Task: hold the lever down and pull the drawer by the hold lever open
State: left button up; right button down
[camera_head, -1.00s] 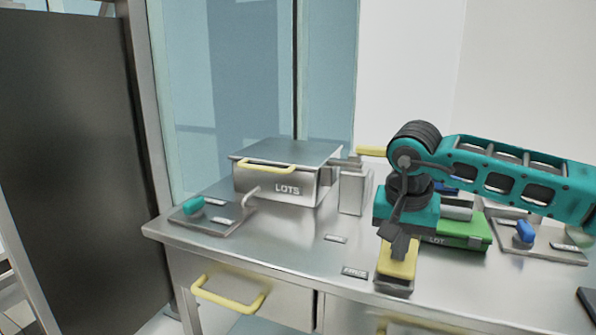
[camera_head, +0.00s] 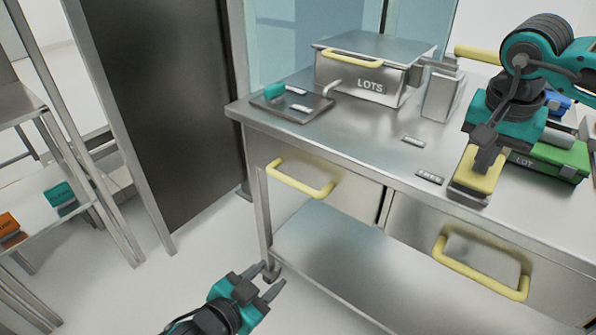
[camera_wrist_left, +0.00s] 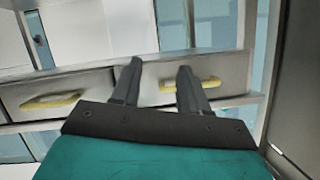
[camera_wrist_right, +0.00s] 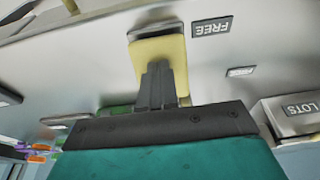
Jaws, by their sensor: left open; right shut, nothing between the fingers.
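Below are a left drawer (camera_head: 345,196) with a yellow handle (camera_head: 300,180) and a right drawer with a yellow handle (camera_head: 480,272). Both drawers look closed. My left gripper (camera_head: 272,277) is open and empty, low in front of the table, apart from both handles.
A green LOT box (camera_head: 555,160) sits at the right. A dark panel (camera_head: 165,100) and a shelf (camera_head: 80,200) stand left. Floor left of the table is clear.

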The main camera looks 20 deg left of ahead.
pick_arm(q)
jog(key=w+a+r+m+t+h, duration=0.1)
jog(key=w+a+r+m+h, duration=0.25)
jog(key=w+r+m, duration=0.4)
jog(key=m+g+h, duration=0.3)
jog(key=m+h, duration=0.1)
jog(key=m, duration=0.8)
send_near(288, 183)
jog(key=x, duration=1.1)
jog(key=shift+c, duration=0.3)
grip_shut()
jog(key=shift+s, duration=0.1)
